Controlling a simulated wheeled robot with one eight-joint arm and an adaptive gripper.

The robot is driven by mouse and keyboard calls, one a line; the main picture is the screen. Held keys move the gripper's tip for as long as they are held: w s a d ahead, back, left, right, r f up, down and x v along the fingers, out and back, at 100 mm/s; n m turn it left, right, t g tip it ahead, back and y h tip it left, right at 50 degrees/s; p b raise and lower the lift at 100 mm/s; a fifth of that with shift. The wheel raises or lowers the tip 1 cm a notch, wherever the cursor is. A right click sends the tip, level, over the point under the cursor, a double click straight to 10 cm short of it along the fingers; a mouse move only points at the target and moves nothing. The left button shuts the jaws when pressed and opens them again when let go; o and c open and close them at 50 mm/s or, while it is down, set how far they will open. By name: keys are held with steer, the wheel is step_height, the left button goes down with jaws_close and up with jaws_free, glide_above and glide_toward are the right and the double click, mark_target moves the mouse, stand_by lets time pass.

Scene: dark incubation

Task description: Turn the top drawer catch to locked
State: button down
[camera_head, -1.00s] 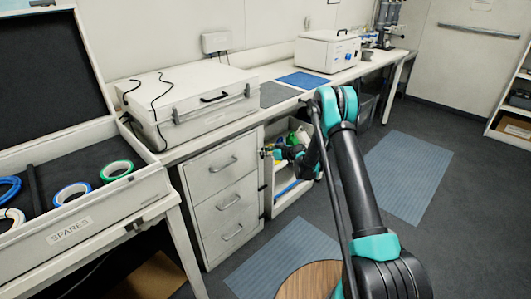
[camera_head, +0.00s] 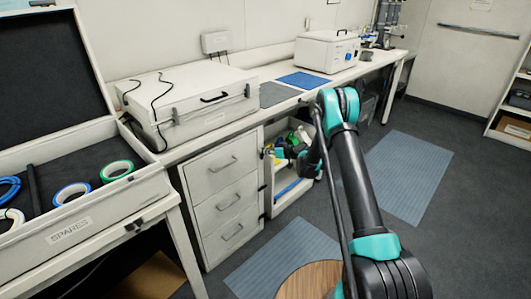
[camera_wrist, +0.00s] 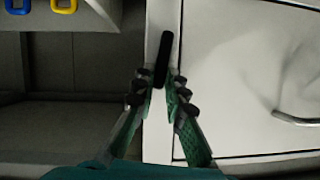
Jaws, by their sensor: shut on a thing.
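The black top drawer catch (camera_wrist: 164,55) is a slim bar on the pale post beside the drawer front. In the wrist view it stands nearly upright, along the post. My gripper (camera_wrist: 159,88) is shut on the lower end of this bar, one finger on each side. The top drawer (camera_head: 207,176), with its metal handle (camera_wrist: 298,120), looks closed in the head view. In the head view my gripper (camera_head: 267,153) is at the drawer unit's upper right edge, small and partly hidden by my arm, so the catch's angle is unclear there.
An open shelf bay (camera_head: 285,207) with coloured items lies right of the drawers. Another dark catch (camera_head: 262,187) sits lower on the edge. The worktop (camera_head: 190,148) overhangs above. An open spares case (camera_head: 100,215) stands at left; floor mats (camera_head: 285,255) lie in front.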

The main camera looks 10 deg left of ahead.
steer(key=shift+w+d+f+m+g+y, duration=0.4)
steer(key=shift+m+y, duration=0.65)
steer(key=shift+m, duration=1)
steer(key=shift+w+d+f+m+g+y, duration=0.15)
steer(key=shift+f+m+g+y, duration=0.65)
steer(key=shift+m, duration=1.2)
steer(key=shift+w+d+f+m+g+y, duration=0.2)
steer(key=shift+w+m+g+y, duration=0.15)
steer(key=shift+m+y, duration=1.3)
steer(key=shift+m+h, duration=0.4)
steer(key=shift+m, duration=0.1)
steer(key=shift+t, duration=0.25)
steer(key=c, duration=1.6)
jaws_free()
steer(key=shift+o, duration=0.2)
steer(key=v, duration=1.2)
